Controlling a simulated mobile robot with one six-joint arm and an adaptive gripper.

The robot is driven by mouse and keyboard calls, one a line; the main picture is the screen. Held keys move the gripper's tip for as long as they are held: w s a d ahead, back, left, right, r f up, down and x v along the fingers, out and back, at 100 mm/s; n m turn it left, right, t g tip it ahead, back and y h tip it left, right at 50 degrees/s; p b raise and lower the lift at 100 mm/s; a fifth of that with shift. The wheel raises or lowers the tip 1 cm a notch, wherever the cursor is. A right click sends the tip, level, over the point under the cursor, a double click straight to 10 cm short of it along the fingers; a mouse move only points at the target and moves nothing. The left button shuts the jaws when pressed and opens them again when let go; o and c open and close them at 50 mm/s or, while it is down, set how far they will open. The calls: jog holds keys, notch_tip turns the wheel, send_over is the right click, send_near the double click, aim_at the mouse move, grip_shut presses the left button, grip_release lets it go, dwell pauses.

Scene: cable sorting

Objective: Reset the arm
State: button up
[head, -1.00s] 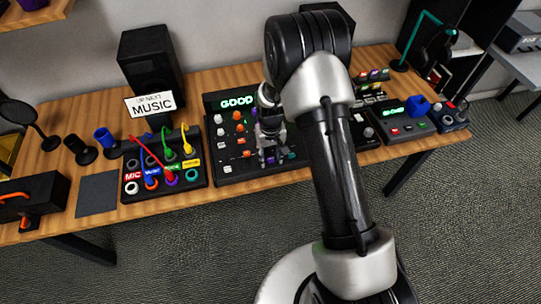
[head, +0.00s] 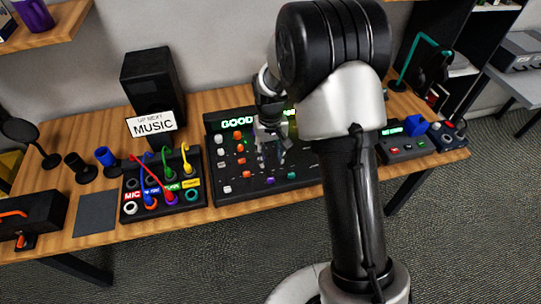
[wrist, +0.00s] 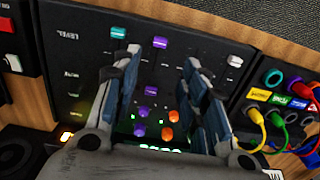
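My arm rises through the right middle of the head view, with its large black-and-white elbow near the top. My gripper (head: 272,143) hangs over the mixing console (head: 240,196), which has a lit "GOOD" display. In the wrist view my gripper (wrist: 160,70) has its two fingers spread wide, with nothing between them. The console's face (wrist: 80,60) with purple, orange and teal controls shows between and around the fingers. The gripper appears above the console, apart from it. My arm hides the console's right part in the head view.
A patch box (head: 163,207) with coloured cables stands left of the console; it also shows in the wrist view (wrist: 272,82). A "MUSIC" sign (head: 152,125) and a speaker (head: 153,80) stand behind it. A small button box (head: 405,146) is at the right.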

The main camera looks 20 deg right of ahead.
jog(key=s+r+t, duration=0.1)
jog(key=s+r, duration=0.4)
jog(key=r, duration=0.4)
jog(key=s+r+t, duration=0.1)
jog(key=s+r, duration=0.5)
jog(key=r, duration=0.4)
jog(key=s+r+t, duration=0.1)
jog(key=s+r, duration=0.1)
jog(key=s, duration=0.6)
jog(key=s+r+t, duration=0.1)
jog(key=s+r, duration=0.1)
jog(key=s, duration=0.6)
jog(key=shift+s+r+t, duration=0.3)
jog(key=shift+s, duration=0.1)
